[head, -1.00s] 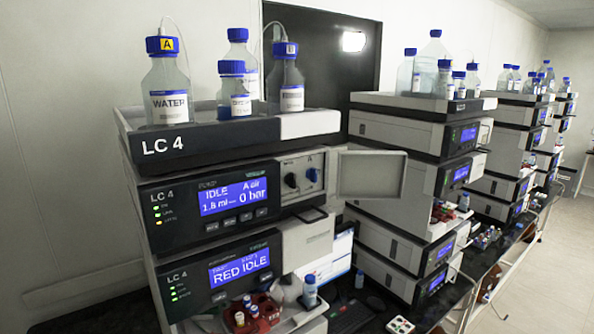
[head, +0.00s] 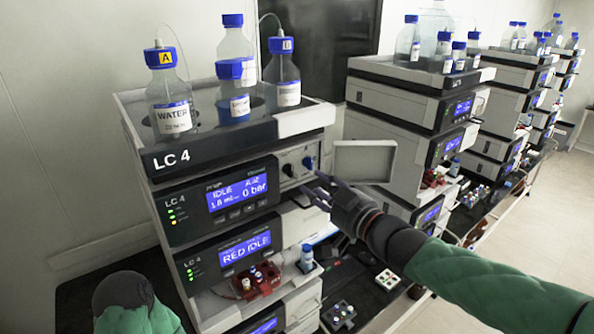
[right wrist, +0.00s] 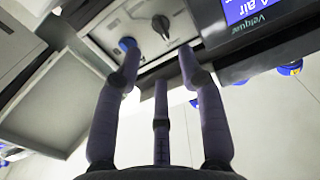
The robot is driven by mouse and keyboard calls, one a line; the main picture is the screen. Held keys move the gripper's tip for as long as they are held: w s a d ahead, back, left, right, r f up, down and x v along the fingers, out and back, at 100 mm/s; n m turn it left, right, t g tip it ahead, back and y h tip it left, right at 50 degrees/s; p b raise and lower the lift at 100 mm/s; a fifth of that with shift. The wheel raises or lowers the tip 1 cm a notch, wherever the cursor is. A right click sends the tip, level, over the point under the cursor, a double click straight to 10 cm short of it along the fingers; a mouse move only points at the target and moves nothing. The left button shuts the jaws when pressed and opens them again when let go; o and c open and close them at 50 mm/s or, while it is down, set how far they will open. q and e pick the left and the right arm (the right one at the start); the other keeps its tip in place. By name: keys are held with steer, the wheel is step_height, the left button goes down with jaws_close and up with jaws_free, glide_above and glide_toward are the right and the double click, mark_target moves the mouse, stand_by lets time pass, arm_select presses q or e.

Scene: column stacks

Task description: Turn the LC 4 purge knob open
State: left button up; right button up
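The LC 4 stack shows in the head view. The open front panel of its upper module holds a black knob (head: 288,169) on the left and a blue knob (head: 308,163) on the right. I cannot read which is labelled purge. In the right wrist view are the blue knob (right wrist: 127,44) and the dark knob (right wrist: 160,25). My right gripper (head: 318,188) is just below and in front of the panel. Its three fingers (right wrist: 158,70) are spread open and empty, pointing at the knobs, with no contact visible. My left gripper is not visible; only a green sleeve and dark arm part show.
The panel's door (head: 364,161) stands swung open to the right of the knobs. Bottles stand in the tray (head: 215,138) on top. A red vial rack (head: 258,282) sits below. More instrument stacks (head: 400,115) stand to the right.

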mark_target(289, 170)
steer(key=p+x, duration=0.1)
steer(key=x, duration=0.7)
jaws_close()
